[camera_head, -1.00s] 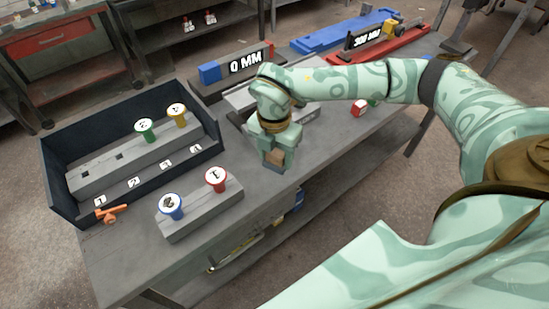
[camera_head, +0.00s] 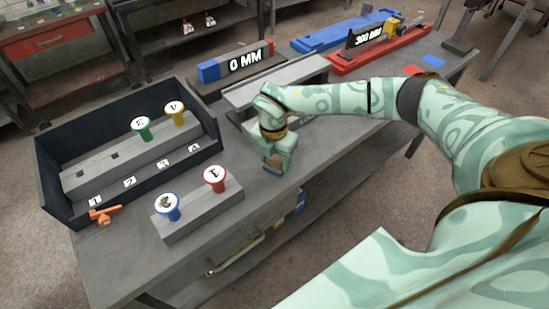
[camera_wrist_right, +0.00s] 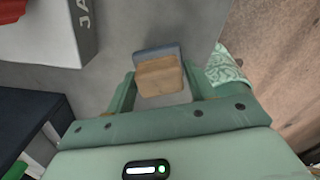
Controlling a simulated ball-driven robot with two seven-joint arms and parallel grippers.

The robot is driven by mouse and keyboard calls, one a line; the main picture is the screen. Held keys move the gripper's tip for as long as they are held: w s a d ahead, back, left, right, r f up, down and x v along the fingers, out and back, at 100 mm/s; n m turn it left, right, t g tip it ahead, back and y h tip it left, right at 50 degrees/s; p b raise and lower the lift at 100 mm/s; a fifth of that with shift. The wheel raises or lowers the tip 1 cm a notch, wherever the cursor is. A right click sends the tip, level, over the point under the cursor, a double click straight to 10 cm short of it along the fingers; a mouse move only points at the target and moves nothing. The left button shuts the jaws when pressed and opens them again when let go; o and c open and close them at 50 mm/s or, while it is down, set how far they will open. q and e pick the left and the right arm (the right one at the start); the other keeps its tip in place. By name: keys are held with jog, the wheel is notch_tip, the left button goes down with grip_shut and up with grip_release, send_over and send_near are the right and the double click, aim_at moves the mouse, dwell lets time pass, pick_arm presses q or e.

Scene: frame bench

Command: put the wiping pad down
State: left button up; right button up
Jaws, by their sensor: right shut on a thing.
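The wiping pad (camera_wrist_right: 160,76) is a tan block with a grey pad layer along its far edge. In the right wrist view it sits between the two green fingers of my right gripper (camera_wrist_right: 160,88), which is shut on it. In the head view my right gripper (camera_head: 274,166) points down at the grey bench (camera_head: 325,148), near its front edge and right of the small peg block. The gripper mostly hides the pad there. I cannot tell whether the pad touches the bench top. My left gripper is in neither view.
A dark tray (camera_head: 62,205) with green and yellow pegs stands at the left. A grey block (camera_head: 205,215) holds blue and red pegs. An orange clamp (camera_head: 103,215) lies by the tray. A grey channel (camera_head: 285,78) and the "0 MM" block (camera_head: 245,62) stand behind the gripper.

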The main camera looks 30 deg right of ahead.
aim_at(274, 157)
jog(key=o, duration=1)
jog(key=shift+f, duration=0.1)
jog(key=shift+o, duration=0.2)
notch_tip(274, 157, up, 12)
jog(key=p, duration=0.2)
jog(key=shift+w, duration=0.15)
